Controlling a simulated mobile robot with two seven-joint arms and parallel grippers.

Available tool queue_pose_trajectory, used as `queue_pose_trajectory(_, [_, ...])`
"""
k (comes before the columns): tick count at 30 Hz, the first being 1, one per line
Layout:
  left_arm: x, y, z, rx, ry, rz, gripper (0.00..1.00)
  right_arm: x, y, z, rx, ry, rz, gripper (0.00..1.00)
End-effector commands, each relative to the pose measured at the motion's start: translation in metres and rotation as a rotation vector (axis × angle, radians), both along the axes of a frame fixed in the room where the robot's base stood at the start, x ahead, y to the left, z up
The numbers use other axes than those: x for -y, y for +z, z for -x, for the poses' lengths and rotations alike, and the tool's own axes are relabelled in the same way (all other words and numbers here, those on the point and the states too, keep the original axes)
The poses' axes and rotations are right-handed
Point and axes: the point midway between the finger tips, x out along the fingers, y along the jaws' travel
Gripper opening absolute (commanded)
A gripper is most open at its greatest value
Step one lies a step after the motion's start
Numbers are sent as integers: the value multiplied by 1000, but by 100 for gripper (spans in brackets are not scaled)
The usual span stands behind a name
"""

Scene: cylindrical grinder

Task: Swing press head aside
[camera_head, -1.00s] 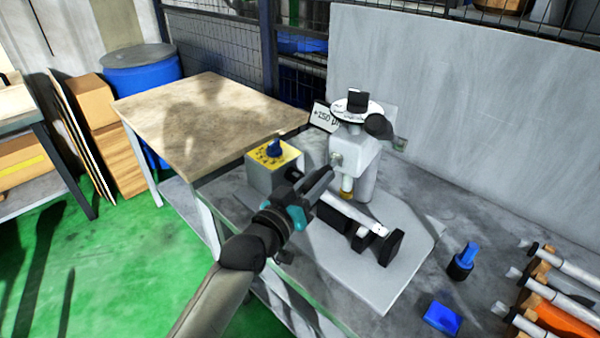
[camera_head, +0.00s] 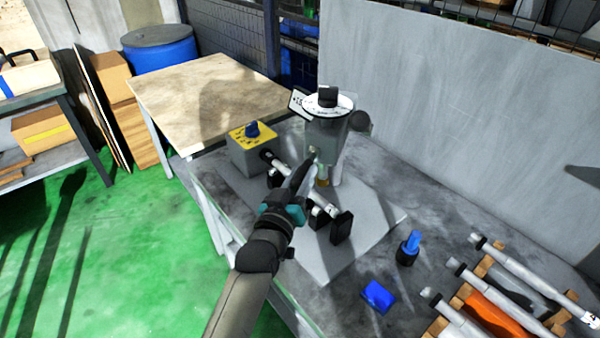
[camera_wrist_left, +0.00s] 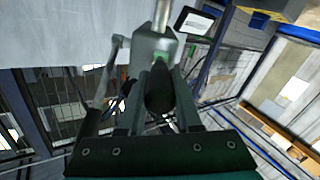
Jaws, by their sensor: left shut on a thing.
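The press head (camera_head: 327,135) is a grey block on a post, with a white dial and black knob (camera_head: 327,97) on top and a black ball (camera_head: 360,121) at its right. My left gripper (camera_head: 303,177) reaches up to its front left side. In the left wrist view my left gripper (camera_wrist_left: 158,75) is shut on a dark rounded handle (camera_wrist_left: 159,92) in front of the grey head (camera_wrist_left: 155,45). The fingers hide part of the handle. A light shaft (camera_head: 288,181) lies below, partly hidden by the gripper. My right gripper is not in view.
A yellow-topped switch box (camera_head: 252,150) stands left of the press. A black block (camera_head: 341,228), a blue-topped black holder (camera_head: 408,248) and a blue block (camera_head: 378,296) are in front and to the right. Several shafts rest on a wooden rack (camera_head: 455,302). A grey panel (camera_head: 450,110) stands behind.

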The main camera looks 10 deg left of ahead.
Motion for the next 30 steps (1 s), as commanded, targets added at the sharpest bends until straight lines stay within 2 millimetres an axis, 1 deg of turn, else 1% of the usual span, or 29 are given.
queue_pose_trajectory(3, [1,1,0,2,1,-1,0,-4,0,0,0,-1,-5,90])
queue_pose_trajectory(10, [1,1,0,3,1,1,0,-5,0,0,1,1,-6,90])
queue_pose_trajectory(11, [1,1,0,3,1,1,34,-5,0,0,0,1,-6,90])
queue_pose_trajectory(18, [0,1,0,2,1,1,61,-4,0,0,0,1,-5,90])
queue_pose_trajectory(19, [0,1,0,2,1,1,63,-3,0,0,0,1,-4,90])
queue_pose_trajectory(26, [0,0,0,1,0,1,63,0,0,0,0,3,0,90])
queue_pose_trajectory(30, [-2,-1,7,0,1,0,63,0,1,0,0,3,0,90])
